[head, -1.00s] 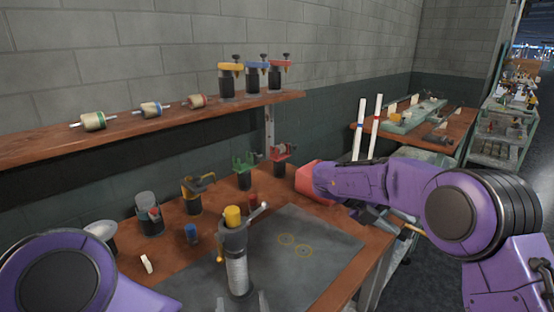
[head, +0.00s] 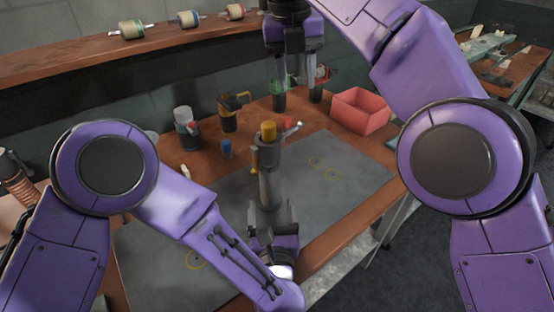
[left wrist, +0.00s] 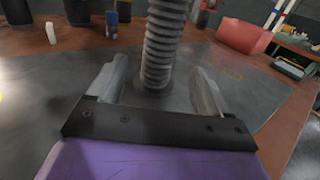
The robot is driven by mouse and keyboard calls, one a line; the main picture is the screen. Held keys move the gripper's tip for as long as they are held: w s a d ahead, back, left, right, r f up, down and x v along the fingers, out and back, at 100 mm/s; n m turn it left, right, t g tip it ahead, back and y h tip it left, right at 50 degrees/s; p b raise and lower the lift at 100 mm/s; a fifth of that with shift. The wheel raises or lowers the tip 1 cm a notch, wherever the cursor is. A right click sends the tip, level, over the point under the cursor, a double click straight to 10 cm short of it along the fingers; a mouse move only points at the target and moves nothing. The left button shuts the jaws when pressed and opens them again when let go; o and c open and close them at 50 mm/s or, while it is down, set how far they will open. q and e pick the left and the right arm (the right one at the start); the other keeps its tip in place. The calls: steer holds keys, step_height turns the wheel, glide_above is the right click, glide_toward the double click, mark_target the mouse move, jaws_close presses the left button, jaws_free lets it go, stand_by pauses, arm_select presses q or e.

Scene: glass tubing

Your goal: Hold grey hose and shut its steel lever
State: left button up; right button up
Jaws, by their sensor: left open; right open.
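The grey hose (head: 268,187) stands upright on the dark mat. Its grey collar (head: 268,154) has a yellow top (head: 268,131). The steel lever (head: 291,129) sticks out from the collar to the right, angled slightly up. My left gripper (head: 271,208) is open at the lower part of the hose. In the left wrist view, the ribbed hose (left wrist: 161,45) rises between and beyond the spread fingers, with gaps on both sides. My right gripper (head: 292,72) is open and empty, pointing down behind and above the hose, in front of the rear clamps.
A red bin (head: 361,111) stands at the right rear of the bench. A wooden shelf (head: 80,60) runs behind. The mat right of the hose (head: 340,190) is clear.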

mark_target(269, 182)
arm_select(q)
steer(key=w, duration=0.9)
steer(key=shift+a, duration=0.3)
